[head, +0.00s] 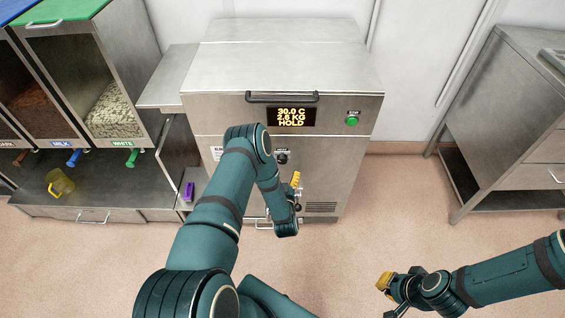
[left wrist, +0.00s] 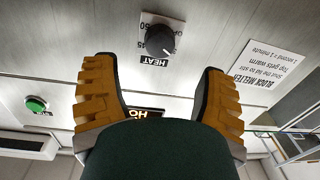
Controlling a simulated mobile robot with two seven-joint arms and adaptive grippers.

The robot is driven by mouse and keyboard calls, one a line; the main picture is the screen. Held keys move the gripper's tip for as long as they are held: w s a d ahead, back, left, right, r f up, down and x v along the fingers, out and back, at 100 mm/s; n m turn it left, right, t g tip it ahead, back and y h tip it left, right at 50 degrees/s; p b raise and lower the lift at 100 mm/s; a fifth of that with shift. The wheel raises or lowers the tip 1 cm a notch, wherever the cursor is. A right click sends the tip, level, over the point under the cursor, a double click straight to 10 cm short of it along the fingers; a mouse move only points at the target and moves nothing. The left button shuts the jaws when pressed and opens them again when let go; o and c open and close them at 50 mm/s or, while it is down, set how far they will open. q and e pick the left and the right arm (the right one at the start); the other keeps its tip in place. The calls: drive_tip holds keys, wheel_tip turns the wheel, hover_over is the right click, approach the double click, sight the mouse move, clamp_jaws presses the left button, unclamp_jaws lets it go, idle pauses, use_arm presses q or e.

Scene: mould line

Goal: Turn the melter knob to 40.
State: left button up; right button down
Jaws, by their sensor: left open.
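The melter (head: 320,165) is a steel cabinet; its amber display (head: 291,117) reads 30.0 C, 2.6 KG, HOLD. Its dark knob (head: 282,157) is below the display, close to my left arm. In the left wrist view the round knob (left wrist: 160,40) sits on a scale plate marked HEAT, seen upside down; I cannot read its setting surely. My left gripper (head: 296,182) is in front of the melter, its yellow fingers spread. In the wrist view the knob lies ahead, between and beyond the fingertips (left wrist: 158,66), untouched. My right gripper (head: 385,284) is low at right, its opening unclear.
A green button (head: 352,121) and a black handle (head: 282,97) are on the melter. At left stand chocolate bins (head: 110,105) with a yellow jug (head: 60,183) below. A purple item (head: 188,191) lies beside the melter. A steel cabinet (head: 500,120) stands right; the floor between is clear.

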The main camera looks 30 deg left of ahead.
sight(282, 161)
use_arm(q)
drive_tip(key=b+x, duration=0.1)
drive_tip(key=x, duration=0.6)
drive_tip(key=shift+w, duration=0.15)
drive_tip(key=shift+c, duration=0.2)
drive_tip(key=c, duration=1.2)
